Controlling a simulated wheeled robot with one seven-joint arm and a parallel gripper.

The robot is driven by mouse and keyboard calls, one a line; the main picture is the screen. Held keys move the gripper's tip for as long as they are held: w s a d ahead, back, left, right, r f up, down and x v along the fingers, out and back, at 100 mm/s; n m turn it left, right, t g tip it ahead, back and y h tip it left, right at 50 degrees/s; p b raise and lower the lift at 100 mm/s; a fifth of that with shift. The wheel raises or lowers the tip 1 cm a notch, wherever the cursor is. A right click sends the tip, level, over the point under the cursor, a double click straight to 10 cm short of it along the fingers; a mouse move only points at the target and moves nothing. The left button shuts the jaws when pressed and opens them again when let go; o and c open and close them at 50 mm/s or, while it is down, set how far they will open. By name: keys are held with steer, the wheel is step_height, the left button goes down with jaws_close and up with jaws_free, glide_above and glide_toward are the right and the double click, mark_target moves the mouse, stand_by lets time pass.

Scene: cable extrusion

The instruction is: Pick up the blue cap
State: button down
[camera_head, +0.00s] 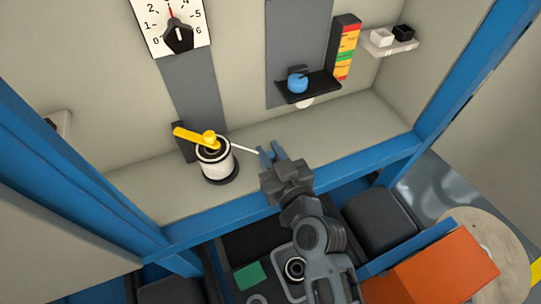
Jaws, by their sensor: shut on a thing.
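The blue cap (298,82) sits on a small black shelf (322,84) on the back wall, right of the middle. My gripper (270,152) is below and left of it, well apart from the cap. Its bluish fingers are at the end of a thin white cable (245,149) and are shut on it. The cable runs left to a white cylinder (215,165) with a black top and a yellow handle (195,137). The exact grip on the cable is too small to see clearly.
A coloured block (345,48) stands right of the cap, near a shelf (388,47) with a white and a black cube. A dial (170,25) is at upper left. A blue beam (370,154) runs along the front. The ledge (360,128) right of my gripper is clear.

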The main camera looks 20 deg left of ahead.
mark_target(274, 155)
steer(key=shift+r, duration=0.1)
steer(key=shift+r, duration=0.5)
steer(key=r, duration=0.3)
steer(key=shift+w+d+r+p, duration=0.1)
steer(key=shift+d+p, duration=0.3)
steer(key=d+r+b, duration=0.2)
steer(key=d+r, duration=0.4)
steer(key=d, duration=0.5)
steer(key=shift+w+r, duration=0.15)
steer(key=shift+r, duration=0.2)
steer(key=shift+w+a+f, duration=0.1)
steer(key=shift+f, duration=0.05)
